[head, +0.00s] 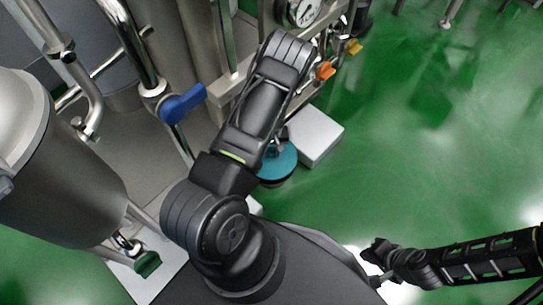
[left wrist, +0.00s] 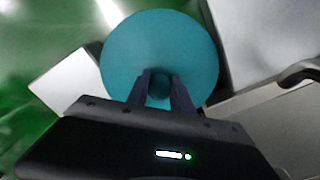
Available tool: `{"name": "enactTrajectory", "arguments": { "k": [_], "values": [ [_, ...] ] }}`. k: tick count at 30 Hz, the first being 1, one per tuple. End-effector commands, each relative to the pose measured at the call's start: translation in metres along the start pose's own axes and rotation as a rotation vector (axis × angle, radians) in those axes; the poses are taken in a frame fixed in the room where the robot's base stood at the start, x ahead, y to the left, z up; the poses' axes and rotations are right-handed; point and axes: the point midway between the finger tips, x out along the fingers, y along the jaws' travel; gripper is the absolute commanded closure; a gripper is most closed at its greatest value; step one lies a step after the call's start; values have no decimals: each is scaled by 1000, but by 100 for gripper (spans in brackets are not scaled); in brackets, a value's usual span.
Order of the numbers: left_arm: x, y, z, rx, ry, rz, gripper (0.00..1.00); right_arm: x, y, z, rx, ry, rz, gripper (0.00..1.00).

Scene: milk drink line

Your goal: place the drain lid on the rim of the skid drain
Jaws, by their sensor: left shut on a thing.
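The drain lid (head: 279,167) is a round teal disc with a small knob on top, beside the steel skid. In the left wrist view the lid (left wrist: 160,40) looks flat and fills the middle. My left gripper (left wrist: 160,84) is shut on its knob. In the head view my left gripper (head: 274,148) is partly hidden by my forearm. A dark rounded edge shows just below the lid, perhaps the skid drain (head: 277,183); its opening is hidden. I cannot tell whether lid and rim touch. My right gripper (head: 374,262) is far to the right, its fingers unclear.
A pale grey box (head: 318,133) stands right behind the lid. Steel pipes, a blue valve handle (head: 183,103), an orange handle (head: 325,71) and a gauge (head: 302,12) crowd the skid. A steel vessel (head: 55,165) stands left. The green floor (head: 430,150) on the right is clear.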

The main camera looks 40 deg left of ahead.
Motion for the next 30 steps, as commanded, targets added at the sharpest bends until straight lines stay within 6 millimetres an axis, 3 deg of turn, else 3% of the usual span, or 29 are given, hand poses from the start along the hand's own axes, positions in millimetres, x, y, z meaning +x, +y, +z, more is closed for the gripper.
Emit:
{"name": "enactTrajectory", "arguments": {
  "k": [9, 18, 29, 30],
  "values": [
    [2, 0, 0, 0, 0, 0, 100, 1, 0, 0, 0, 1, 0, 100],
    [36, 0, 0, 1, 0, 0, 100, 14, 9, -4, 6, 10, 5, 100],
    [38, 0, 0, 0, 0, 1, 100, 16, 9, -4, 6, 12, 5, 100],
    [38, 0, 0, 0, 0, 1, 72, 17, 10, -5, 6, 12, 5, 100]
  ]
}}
